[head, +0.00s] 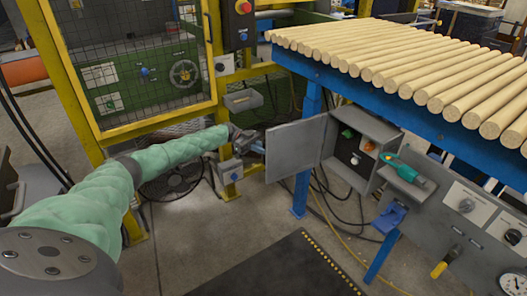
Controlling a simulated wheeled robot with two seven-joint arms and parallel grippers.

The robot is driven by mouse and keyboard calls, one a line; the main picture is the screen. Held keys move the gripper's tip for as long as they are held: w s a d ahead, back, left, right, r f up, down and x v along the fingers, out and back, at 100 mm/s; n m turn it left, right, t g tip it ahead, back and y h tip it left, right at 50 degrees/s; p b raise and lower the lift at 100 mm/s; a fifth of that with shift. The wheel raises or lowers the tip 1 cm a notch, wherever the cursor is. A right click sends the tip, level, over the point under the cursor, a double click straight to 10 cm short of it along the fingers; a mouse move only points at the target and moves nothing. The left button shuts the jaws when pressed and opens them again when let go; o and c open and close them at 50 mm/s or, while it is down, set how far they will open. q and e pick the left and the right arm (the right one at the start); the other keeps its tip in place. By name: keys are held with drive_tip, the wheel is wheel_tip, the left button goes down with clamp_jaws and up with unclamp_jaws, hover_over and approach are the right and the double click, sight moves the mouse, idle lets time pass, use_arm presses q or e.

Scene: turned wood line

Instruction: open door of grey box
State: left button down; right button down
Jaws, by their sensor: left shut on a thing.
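The grey box (386,132) is fixed under the front of the blue-framed rack. Its door (296,149) stands wide open, swung out to the left. Inside the box show a green knob, an orange knob and some dark and pale parts. My left gripper (258,145) is at the door's free left edge, at the end of my green-sleeved arm. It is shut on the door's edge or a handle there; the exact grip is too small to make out. My right gripper is not in view.
Wooden rods (420,65) lie on the blue rack (345,88). A teal tool (408,170) rests on a small shelf right of the box. A yellow-framed mesh guard (135,60) stands left. A dark mat (275,272) and cables lie on the floor.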

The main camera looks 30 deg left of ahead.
use_arm(q)
drive_tip(key=shift+d, duration=0.1)
drive_tip(key=c, duration=1.5)
unclamp_jaws()
drive_tip(key=shift+w+d, duration=0.1)
drive_tip(key=shift+c, duration=0.2)
drive_tip(key=a+b, duration=0.1)
drive_tip(key=a, duration=0.7)
drive_tip(key=shift+w, duration=0.4)
drive_tip(key=shift+d, duration=0.1)
